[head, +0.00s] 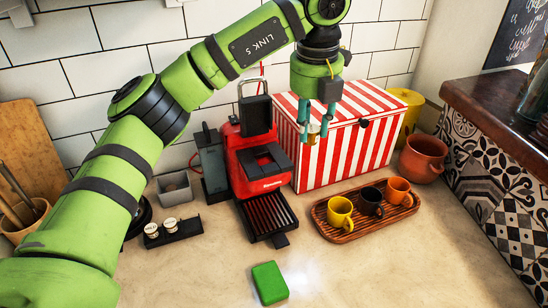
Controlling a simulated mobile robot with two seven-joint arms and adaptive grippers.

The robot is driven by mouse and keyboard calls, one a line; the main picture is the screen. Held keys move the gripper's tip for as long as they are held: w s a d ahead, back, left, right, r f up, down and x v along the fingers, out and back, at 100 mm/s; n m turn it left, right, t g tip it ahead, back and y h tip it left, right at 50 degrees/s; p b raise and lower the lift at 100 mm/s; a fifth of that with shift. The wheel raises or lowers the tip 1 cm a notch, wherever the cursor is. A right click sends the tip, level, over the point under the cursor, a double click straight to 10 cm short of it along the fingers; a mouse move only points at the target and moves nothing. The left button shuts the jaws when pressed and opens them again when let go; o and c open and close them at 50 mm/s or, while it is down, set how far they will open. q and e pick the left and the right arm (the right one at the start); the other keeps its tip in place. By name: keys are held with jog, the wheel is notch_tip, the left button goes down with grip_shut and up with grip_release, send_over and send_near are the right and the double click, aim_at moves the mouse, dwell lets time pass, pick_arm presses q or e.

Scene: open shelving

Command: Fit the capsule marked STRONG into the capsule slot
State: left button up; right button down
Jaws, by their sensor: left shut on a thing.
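My left gripper (315,134) points down in front of the red-and-white striped box. It is shut on a small gold-brown capsule (313,132); any marking on it is too small to read. The red coffee machine (246,154) stands left of the gripper with its black lid (255,114) raised. The capsule slot (264,159) is in the dark top of the machine, below and left of the held capsule and apart from it. Two pale-topped capsules (172,226) sit in a black holder (186,231) left of the machine; their labels cannot be read. My right gripper is out of view.
The striped box (345,145) stands close behind the gripper. A wooden tray (340,235) with yellow, black and orange cups is at right. A grey bin (174,189) stands left of the machine. A green block (269,283) lies in front; the front-right counter is clear.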

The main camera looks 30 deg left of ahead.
pick_arm(q)
jog(key=p, duration=0.4)
send_over(264, 164)
notch_tip(264, 164, down, 7)
jog(key=shift+r, duration=0.2)
notch_tip(264, 164, down, 4)
jog(key=shift+w+r+p, duration=0.1)
jog(key=shift+p, duration=0.75)
jog(key=shift+f, duration=0.25)
jog(key=shift+f+b, duration=0.35)
jog(key=shift+s+d+f, duration=0.1)
jog(key=shift+s+f, duration=0.15)
jog(key=shift+f, duration=0.1)
jog(key=o, duration=0.8)
jog(key=shift+c, duration=0.2)
jog(key=shift+f, duration=0.1)
